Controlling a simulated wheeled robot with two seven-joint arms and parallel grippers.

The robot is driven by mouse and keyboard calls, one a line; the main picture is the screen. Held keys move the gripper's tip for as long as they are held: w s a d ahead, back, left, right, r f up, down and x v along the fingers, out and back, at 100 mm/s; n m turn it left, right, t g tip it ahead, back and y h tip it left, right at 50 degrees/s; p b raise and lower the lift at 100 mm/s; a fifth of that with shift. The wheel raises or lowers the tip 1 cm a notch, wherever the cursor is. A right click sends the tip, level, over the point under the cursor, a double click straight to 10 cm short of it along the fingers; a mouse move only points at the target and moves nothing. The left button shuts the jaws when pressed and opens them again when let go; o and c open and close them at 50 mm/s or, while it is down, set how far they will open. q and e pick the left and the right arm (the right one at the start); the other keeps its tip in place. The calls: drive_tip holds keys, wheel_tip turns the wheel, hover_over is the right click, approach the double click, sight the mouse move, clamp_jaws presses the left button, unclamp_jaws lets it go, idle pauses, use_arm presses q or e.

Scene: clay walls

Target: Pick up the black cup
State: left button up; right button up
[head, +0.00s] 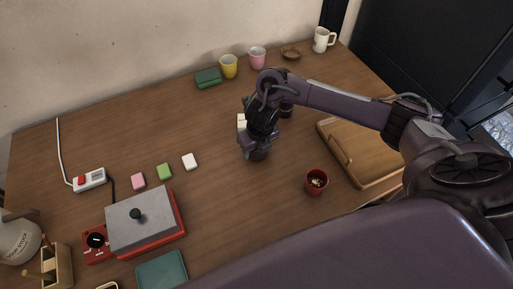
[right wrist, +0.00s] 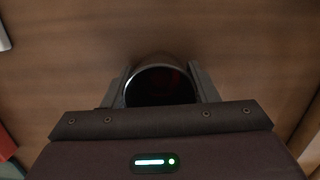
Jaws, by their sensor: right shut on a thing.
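The black cup (head: 259,156) is at the middle of the table, mostly hidden under my right gripper (head: 255,146). In the right wrist view the round, dark mouth of the cup (right wrist: 160,84) lies between the two fingers (right wrist: 161,88), one on each side. The right gripper is shut on the cup and points down. I cannot tell whether the cup touches the table. My left gripper is not in view.
A red cup (head: 317,182) and a wooden tray (head: 331,134) stand to the right. A dark object (head: 286,109) is partly hidden behind my arm. A grey-topped red device (head: 145,221) is front left.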

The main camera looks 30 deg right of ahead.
drive_tip(key=shift+r, duration=0.1)
drive_tip(key=shift+r, duration=1)
wheel_tip(320, 180, up, 18)
drive_tip(key=p, duration=0.8)
drive_tip(key=shift+f, duration=0.15)
